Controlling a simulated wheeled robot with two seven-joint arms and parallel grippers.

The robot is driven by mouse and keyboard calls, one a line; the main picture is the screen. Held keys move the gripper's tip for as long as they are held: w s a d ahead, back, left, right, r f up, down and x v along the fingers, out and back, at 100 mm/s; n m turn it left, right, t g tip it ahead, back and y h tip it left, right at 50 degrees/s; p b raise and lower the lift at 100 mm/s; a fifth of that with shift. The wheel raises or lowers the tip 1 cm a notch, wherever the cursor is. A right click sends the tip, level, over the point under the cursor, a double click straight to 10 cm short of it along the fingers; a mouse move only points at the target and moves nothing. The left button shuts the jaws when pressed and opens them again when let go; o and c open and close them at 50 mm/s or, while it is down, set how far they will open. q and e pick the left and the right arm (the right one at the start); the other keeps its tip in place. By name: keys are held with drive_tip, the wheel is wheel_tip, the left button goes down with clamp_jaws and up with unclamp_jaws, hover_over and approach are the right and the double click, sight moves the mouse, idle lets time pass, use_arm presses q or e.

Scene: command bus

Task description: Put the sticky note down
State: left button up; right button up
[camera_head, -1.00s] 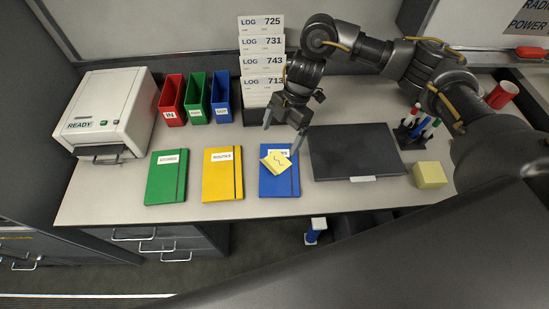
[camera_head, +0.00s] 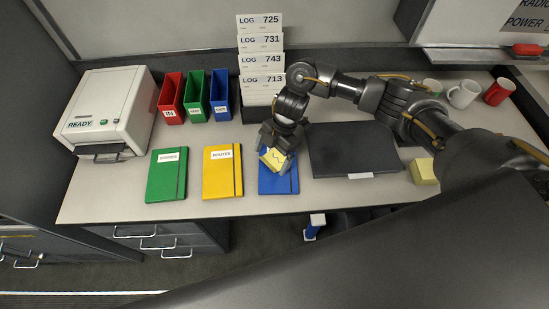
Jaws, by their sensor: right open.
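The yellow sticky note (camera_head: 272,160) with a dark scribble is over the upper part of the blue notebook (camera_head: 279,185) on the desk. The note looks slightly tilted, and I cannot tell whether all of it touches the cover. My right gripper (camera_head: 276,162) is low over the notebook, with its open fingers at either side of the note. The gripper hides the top of the notebook and its label. My left gripper is not in view.
Yellow (camera_head: 222,181) and green (camera_head: 165,184) notebooks lie to the left. A closed dark laptop-like slab (camera_head: 352,148) lies just right. A yellow block (camera_head: 423,171), white mug (camera_head: 463,94) and red mug (camera_head: 498,92) are farther right. Log cards (camera_head: 262,84) stand behind.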

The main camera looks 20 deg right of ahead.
drive_tip(key=shift+s+a+f, duration=0.1)
drive_tip(key=shift+a+f, duration=0.1)
drive_tip(key=shift+f, duration=0.2)
drive_tip(key=shift+f, duration=0.1)
drive_tip(key=c, duration=1.1)
